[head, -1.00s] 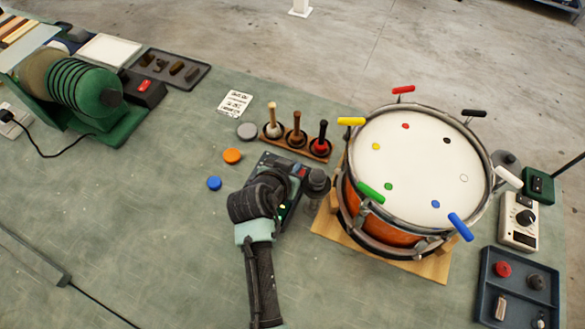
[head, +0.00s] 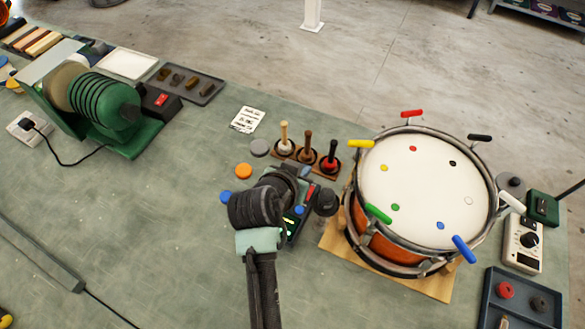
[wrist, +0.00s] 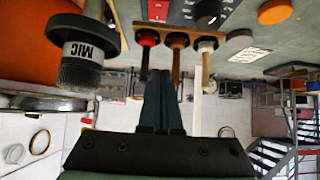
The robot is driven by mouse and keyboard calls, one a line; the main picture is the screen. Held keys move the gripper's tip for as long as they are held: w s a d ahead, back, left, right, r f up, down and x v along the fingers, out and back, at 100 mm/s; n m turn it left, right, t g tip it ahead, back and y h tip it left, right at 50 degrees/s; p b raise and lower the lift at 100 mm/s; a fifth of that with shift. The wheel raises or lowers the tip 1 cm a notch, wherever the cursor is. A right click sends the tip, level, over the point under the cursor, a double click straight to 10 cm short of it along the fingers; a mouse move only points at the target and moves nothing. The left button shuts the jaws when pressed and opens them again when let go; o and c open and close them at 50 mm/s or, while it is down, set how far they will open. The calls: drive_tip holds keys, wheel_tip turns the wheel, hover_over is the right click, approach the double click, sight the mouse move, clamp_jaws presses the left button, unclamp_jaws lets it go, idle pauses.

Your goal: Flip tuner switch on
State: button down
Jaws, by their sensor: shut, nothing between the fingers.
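The tuner (head: 297,222) is a dark box with green lights on the bench, left of the drum. The arm's end covers much of it in the head view. In the wrist view, only part of its panel (wrist: 186,12) shows at the top edge, with a black knob (wrist: 208,14) and red parts. I cannot make out the switch or its position. My gripper (wrist: 159,76) is shut and empty, its fingers pointing toward the panel and the row of mallets. I see no contact with the tuner.
A black microphone (wrist: 84,62) stands close to my gripper, beside the tuner. The drum (head: 415,190) with coloured handles is to the right. Upright mallets (head: 308,150) stand behind.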

drive_tip(key=v, duration=0.5)
drive_tip(key=shift+w+a+r, duration=0.1)
drive_tip(key=shift+w+r, duration=0.05)
drive_tip(key=shift+r, duration=0.4)
